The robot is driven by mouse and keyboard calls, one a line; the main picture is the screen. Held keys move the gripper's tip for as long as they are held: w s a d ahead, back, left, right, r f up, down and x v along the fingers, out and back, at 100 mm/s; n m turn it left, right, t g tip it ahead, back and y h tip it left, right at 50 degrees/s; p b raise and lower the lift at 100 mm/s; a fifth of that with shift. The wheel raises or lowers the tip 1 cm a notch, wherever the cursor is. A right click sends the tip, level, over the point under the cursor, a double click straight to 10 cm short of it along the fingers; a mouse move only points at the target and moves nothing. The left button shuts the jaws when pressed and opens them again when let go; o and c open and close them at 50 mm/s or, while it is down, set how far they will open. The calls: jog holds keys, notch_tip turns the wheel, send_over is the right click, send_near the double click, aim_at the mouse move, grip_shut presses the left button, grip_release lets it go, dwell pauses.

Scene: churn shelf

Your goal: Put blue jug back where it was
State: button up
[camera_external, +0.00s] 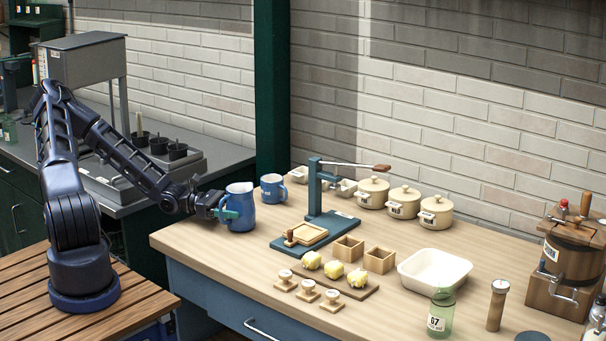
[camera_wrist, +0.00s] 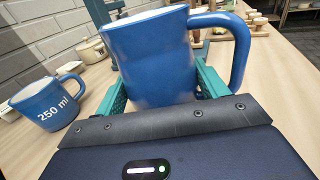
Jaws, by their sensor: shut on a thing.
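The blue jug (camera_external: 241,207) is at the left end of the wooden table in the external view, upright or nearly so. My gripper (camera_external: 223,213) reaches it from the left and is shut on its body. In the wrist view the jug (camera_wrist: 150,58) stands between the green fingers of my gripper (camera_wrist: 163,88), with its handle to the right. Its lower part is hidden there. I cannot tell whether its base touches the table. A smaller blue mug (camera_external: 273,189) stands just behind and right of it; in the wrist view this mug (camera_wrist: 46,104) reads "250 ml".
Right of the jug stands a blue press (camera_external: 316,213) with a lever. Cream lidded pots (camera_external: 404,202) line the wall. Butter pieces on a board (camera_external: 334,270), wooden boxes (camera_external: 348,248) and a white tray (camera_external: 434,269) fill the middle. The table's front-left corner is bare.

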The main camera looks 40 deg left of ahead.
jog(key=shift+f, duration=0.3)
jog(key=o, duration=1.2)
jog(key=shift+o, duration=0.2)
jog(key=shift+r, duration=0.15)
jog(key=v, duration=0.7)
jog(key=shift+s+a, duration=0.15)
jog(key=shift+a, duration=0.1)
